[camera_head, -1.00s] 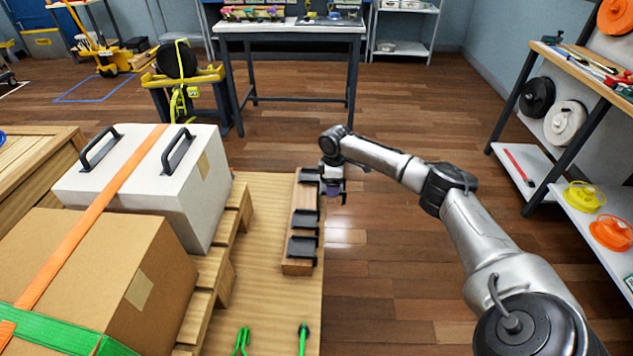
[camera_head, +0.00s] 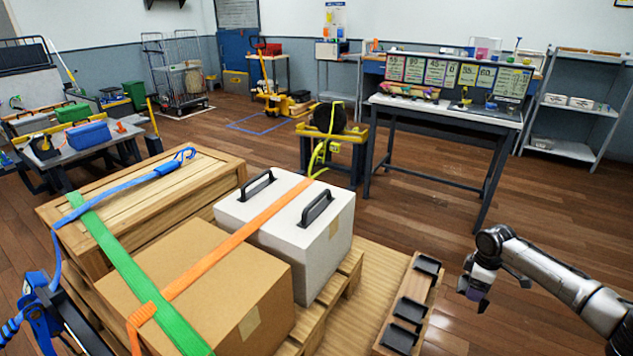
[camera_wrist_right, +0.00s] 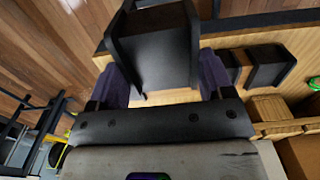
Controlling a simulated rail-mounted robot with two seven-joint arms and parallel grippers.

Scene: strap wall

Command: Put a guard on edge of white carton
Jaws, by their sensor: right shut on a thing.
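The white carton (camera_head: 312,240) stands on the pallet in the head view, with two black handles and an orange strap (camera_head: 240,235) lying across its top between them. My right gripper (camera_head: 476,288) is to the right of the carton, beyond the guard rack, in the air. It is shut on a black angled guard, which shows large between the purple finger pads in the right wrist view (camera_wrist_right: 155,58). Several more black guards (camera_head: 409,311) sit on the wooden rack (camera_head: 386,323). My left gripper is not in view.
A brown carton (camera_head: 205,290) and a wooden crate (camera_head: 150,195) stand beside the white carton, crossed by a green strap (camera_head: 130,265). A blue ratchet (camera_head: 42,312) shows at lower left. A workbench (camera_head: 450,110) stands behind. Floor right of the rack is clear.

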